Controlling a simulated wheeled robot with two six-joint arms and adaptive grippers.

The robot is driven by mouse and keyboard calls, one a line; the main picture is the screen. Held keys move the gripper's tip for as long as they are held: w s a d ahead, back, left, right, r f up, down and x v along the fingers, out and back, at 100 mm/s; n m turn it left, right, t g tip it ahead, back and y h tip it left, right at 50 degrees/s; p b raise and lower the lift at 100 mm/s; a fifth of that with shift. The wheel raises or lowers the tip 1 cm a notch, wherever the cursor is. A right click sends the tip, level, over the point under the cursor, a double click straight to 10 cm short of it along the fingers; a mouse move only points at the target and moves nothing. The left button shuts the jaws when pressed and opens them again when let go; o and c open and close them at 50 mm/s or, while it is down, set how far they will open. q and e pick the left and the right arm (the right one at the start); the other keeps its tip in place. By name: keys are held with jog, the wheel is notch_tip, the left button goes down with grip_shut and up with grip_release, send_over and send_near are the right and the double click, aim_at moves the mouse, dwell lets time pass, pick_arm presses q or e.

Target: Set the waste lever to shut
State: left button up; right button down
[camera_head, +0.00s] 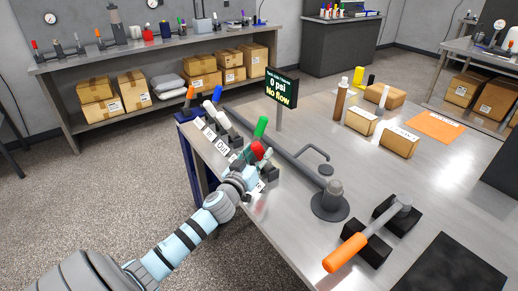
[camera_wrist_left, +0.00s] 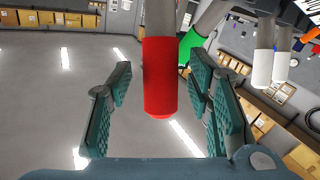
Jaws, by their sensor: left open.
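A row of levers runs along the bench's left edge. A red-handled lever (camera_head: 257,148) is at my left gripper (camera_head: 260,166). In the left wrist view the red handle (camera_wrist_left: 160,82) stands between my open fingers, with gaps on both sides. Beside it is a green-handled lever (camera_head: 261,126), which also shows behind the right fingers in the wrist view (camera_wrist_left: 188,45). White-handled levers (camera_head: 217,95) stand farther along the row. One label (camera_head: 222,147) reads "Out"; the label by the red lever is mostly covered, so I cannot read which lever is waste. My right gripper is out of view.
A display (camera_head: 281,87) reads "0 psi" and "No flow". A grey pipe with a round base (camera_head: 330,206) lies right of the levers. An orange-handled tool (camera_head: 345,252) rests on black blocks nearer. Cartons (camera_head: 398,141) stand farther back; the right-centre bench top is open.

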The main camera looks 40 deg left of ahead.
pick_arm(q)
jog(key=shift+w+a, duration=0.2)
jog(key=shift+w, duration=0.5)
jog(key=shift+c, duration=0.3)
grip_shut()
